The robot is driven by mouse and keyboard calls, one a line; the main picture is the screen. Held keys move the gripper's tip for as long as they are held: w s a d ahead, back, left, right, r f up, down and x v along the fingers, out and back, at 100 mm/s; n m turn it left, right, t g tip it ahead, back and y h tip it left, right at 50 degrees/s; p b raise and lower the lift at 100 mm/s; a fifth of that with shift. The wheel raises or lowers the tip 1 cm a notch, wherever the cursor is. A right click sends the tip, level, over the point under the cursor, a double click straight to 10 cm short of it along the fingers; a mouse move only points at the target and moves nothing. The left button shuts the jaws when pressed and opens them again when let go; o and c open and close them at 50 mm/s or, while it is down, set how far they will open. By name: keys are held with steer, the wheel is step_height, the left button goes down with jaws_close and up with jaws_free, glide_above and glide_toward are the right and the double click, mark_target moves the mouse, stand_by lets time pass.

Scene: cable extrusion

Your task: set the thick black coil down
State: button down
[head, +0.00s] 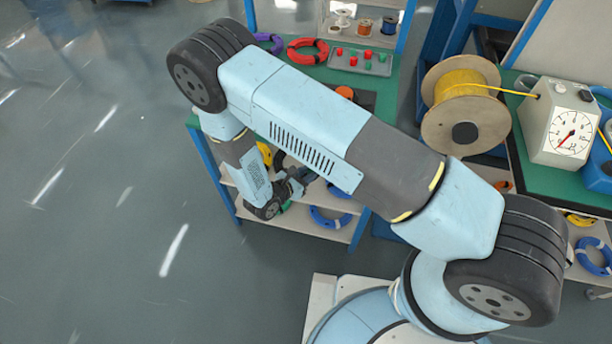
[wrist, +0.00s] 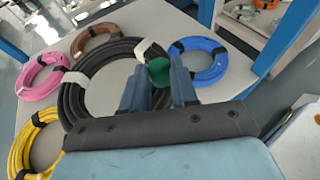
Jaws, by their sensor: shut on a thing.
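The thick black coil (wrist: 72,98) lies flat or nearly so over a pale shelf board (wrist: 105,100) in the wrist view. It has a pale band near a green band. My gripper (wrist: 158,84) is shut on the coil at the green band (wrist: 158,71), which sits between its two blue fingers. Whether the coil touches the board cannot be told. In the head view, my gripper (head: 290,192) is at the shelves under the green bench, and my arm hides much of the coil.
Around the black coil lie a pink coil (wrist: 40,76), a brown coil (wrist: 98,38), a blue coil (wrist: 206,62) and a yellow coil (wrist: 20,148). Blue posts (wrist: 285,40) stand at the shelf's edges. On the bench are a red coil (head: 308,51) and a tray (head: 360,62).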

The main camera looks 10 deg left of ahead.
steer(key=w+f, duration=0.1)
steer(key=f, duration=0.1)
steer(key=w+f, duration=0.1)
steer(key=w, duration=0.1)
steer(key=w+a+f, duration=0.1)
steer(key=f, duration=0.1)
steer(key=shift+w+f, duration=0.35)
step_height(320, 180, down, 3)
steer(key=shift+w+f, duration=0.1)
steer(key=shift+f, duration=0.05)
steer(key=c, duration=0.8)
jaws_free()
steer(key=shift+c, duration=0.2)
steer(key=v, duration=1.2)
